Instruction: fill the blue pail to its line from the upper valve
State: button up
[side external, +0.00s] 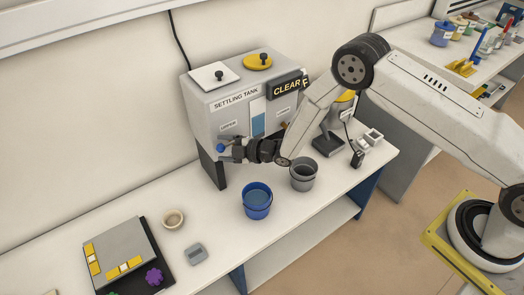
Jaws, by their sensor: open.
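The grey settling tank (235,106) stands at the back of the bench on dark legs, with a blue level window (258,125) in its front. A small blue valve knob (220,148) shows at its lower left front. My gripper (226,151) is open at this knob, its fingers pointing left; I cannot tell whether they touch it. The blue pail (257,211) stands upright on the bench, below and right of the gripper and apart from it. Its line and fill level are too small to tell. An orange bit (284,125), perhaps another valve, is mostly hidden behind my arm.
A grey pail (303,184) stands right of the blue one. A black "CLEAR" sign (287,88) is at the tank's right. A small bowl (173,219), a grey handheld device (195,254) and a dark-based board (122,255) lie left. Bare bench lies around the blue pail.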

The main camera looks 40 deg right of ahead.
jog(key=v, duration=0.6)
jog(key=shift+s+d+r, duration=0.1)
jog(key=shift+s, duration=0.05)
dwell(0.4)
jog(key=s+d+r+m+g+h, duration=0.45)
jog(key=d+r+m+h, duration=0.25)
jog(key=d+r+m, duration=0.3)
jog(key=s+d+r+m+g, duration=0.1)
jog(key=s+d+m, duration=0.1)
jog(key=s, duration=0.4)
jog(key=s+d+r+m+g+h, duration=0.1)
jog(key=s+d+m+g, duration=0.1)
jog(key=s+m, duration=0.2)
jog(key=s+d+r+m+g+h, duration=0.1)
jog(key=s+d+r+m+g, duration=0.1)
jog(key=s, duration=0.8)
jog(key=shift+d+m, duration=0.15)
jog(key=shift+m, duration=0.25)
